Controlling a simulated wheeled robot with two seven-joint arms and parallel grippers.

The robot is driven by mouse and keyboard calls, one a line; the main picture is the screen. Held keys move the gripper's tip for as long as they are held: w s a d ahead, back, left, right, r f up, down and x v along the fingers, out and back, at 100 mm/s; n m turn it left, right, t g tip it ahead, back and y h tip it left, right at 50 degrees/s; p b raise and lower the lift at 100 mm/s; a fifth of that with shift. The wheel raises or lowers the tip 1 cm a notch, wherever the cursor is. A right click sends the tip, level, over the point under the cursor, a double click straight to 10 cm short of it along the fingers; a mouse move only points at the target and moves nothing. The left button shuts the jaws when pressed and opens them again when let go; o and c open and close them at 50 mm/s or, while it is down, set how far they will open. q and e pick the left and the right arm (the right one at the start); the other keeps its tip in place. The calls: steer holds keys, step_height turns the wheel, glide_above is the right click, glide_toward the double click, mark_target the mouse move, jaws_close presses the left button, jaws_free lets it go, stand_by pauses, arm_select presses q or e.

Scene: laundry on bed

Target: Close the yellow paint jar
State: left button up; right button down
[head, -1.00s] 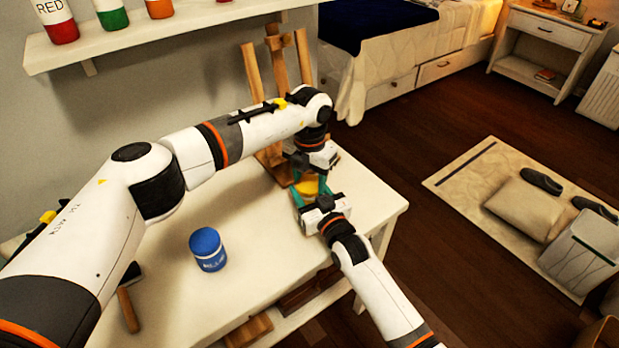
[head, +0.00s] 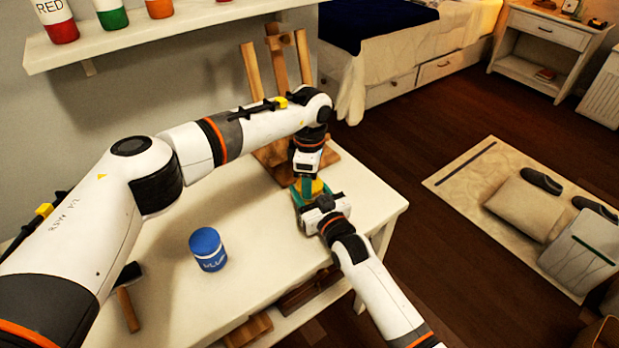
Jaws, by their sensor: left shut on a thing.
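The yellow paint jar's yellow top (head: 317,187) shows in the head view near the right end of the white table. Most of the jar is hidden by both grippers. My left gripper (head: 307,187) comes down from above and is shut on the yellow lid; its green fingers stand in front of the yellow. My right gripper (head: 310,199) reaches in from the front, with its green fingers around the jar's sides. Whether its fingers press on the jar cannot be made out. Whether the lid sits flat on the jar is also hidden.
A blue paint jar (head: 208,250) with a blue lid stands on the white table (head: 265,270). A wooden easel (head: 278,70) stands behind the grippers. A brush (head: 128,305) lies at the left. A wall shelf (head: 170,38) holds several jars. The table between blue jar and grippers is clear.

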arm_select(q)
steer(key=o, duration=1.1)
steer(key=shift+c, duration=0.2)
steer(key=shift+r, duration=2.3)
steer(key=n, duration=0.4)
steer(key=shift+d+r+n, duration=0.1)
steer(key=shift+r+n, duration=0.2)
steer(key=shift+r, duration=0.05)
steer(key=n, duration=0.3)
steer(key=r+n, duration=0.1)
steer(key=n, duration=0.5)
steer(key=r+n, duration=0.1)
steer(key=n, duration=0.5)
steer(key=r+n, duration=0.1)
steer(key=n, duration=0.2)
